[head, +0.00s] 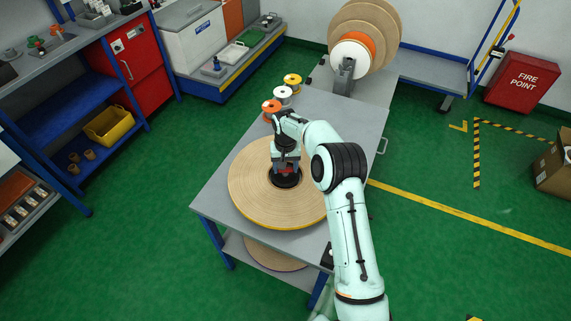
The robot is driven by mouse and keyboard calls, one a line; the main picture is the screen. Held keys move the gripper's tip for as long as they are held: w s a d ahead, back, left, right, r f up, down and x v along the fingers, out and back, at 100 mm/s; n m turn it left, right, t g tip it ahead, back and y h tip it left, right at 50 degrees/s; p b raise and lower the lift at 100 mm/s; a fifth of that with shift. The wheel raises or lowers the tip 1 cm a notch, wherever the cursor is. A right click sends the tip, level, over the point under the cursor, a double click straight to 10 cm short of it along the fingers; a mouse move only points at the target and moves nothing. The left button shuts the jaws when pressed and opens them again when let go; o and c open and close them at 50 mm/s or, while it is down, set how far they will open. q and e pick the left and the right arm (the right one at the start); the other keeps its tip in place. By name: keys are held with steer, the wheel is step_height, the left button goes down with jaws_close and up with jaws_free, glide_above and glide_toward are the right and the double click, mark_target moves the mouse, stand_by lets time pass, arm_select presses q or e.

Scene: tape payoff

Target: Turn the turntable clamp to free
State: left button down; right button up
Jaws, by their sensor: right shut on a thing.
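The turntable carries a large flat tan tape roll (257,203) with a yellow lower edge, lying on the grey table. The turntable clamp (285,181) is at the roll's dark centre, mostly hidden under my right gripper. A small red part shows there between the fingers. My right gripper (286,172) points down over the centre and is shut on the clamp. Which way the clamp is turned cannot be told. My left gripper is out of view.
Orange (271,107), white (283,93) and yellow (292,81) spools stand at the table's (228,176) back left edge. Behind the table is a payoff stand with large tan reels (378,22). A blue shelf with a yellow bin (108,126) is at left.

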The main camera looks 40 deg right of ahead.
steer(key=n+p, duration=0.1)
steer(key=n, duration=0.3)
steer(key=shift+w+r+n, duration=0.1)
steer(key=shift+r+n, duration=0.05)
steer(key=shift+n, duration=0.15)
steer(key=n+p, duration=0.1)
steer(key=n, duration=0.2)
steer(key=shift+n, duration=0.4)
steer(key=n+p, duration=0.1)
steer(key=n, duration=0.2)
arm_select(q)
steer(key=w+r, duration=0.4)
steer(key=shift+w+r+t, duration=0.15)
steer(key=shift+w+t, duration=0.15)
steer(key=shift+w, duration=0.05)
arm_select(e)
steer(key=shift+n, duration=1.2)
steer(key=o, duration=1.1)
steer(key=shift+c, duration=0.2)
